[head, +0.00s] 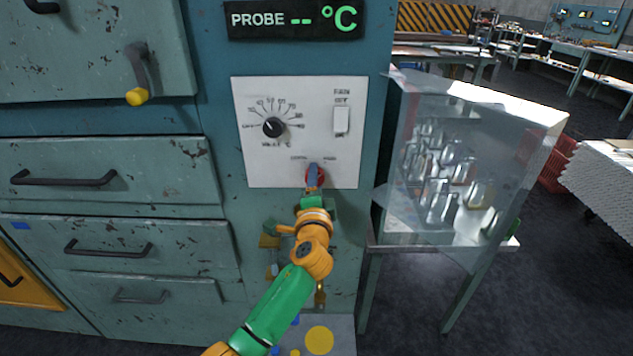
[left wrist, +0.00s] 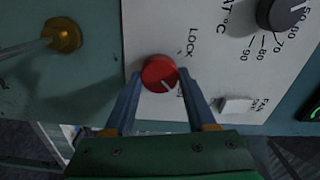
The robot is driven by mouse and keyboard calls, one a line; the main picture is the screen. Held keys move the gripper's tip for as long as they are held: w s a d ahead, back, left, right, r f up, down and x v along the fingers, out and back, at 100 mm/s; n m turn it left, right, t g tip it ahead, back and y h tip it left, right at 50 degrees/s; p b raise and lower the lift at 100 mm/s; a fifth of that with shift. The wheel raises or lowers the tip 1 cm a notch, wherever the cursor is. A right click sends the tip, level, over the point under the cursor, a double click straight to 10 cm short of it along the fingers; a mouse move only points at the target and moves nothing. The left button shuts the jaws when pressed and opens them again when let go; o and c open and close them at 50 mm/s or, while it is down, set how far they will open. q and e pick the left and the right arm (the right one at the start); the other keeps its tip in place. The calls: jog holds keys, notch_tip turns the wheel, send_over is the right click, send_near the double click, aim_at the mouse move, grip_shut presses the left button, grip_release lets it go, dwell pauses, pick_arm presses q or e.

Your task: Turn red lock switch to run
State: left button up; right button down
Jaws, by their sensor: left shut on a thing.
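The red lock switch (left wrist: 158,70) is a round knob low on the white control panel (head: 265,175). In the head view its red edge (head: 322,178) shows beside my left gripper (head: 313,172). My left gripper's two blue-grey fingers also show in the left wrist view (left wrist: 160,78), shut on either side of the knob. A short white line on the knob's face points down and right in that view. The word LOCK (left wrist: 193,43) is printed near the knob. A second label is partly covered by a finger. My right gripper is not in view.
A black dial (head: 274,127) and a white rocker switch (head: 341,119) sit above on the same panel. A yellow-tipped lever (head: 137,96) juts out at the left. A clear case with glassware (head: 480,130) stands at the right.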

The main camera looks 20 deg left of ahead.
pick_arm(q)
jog(key=shift+a+r, duration=0.1)
jog(key=shift+r, duration=0.15)
jog(key=o, duration=1.1)
jog(key=shift+o, duration=1.3)
jog(key=shift+w+a+f, duration=0.1)
jog(key=v, duration=0.7)
jog(key=shift+b, duration=0.3)
jog(key=shift+a+f, duration=0.1)
jog(key=shift+f, duration=0.05)
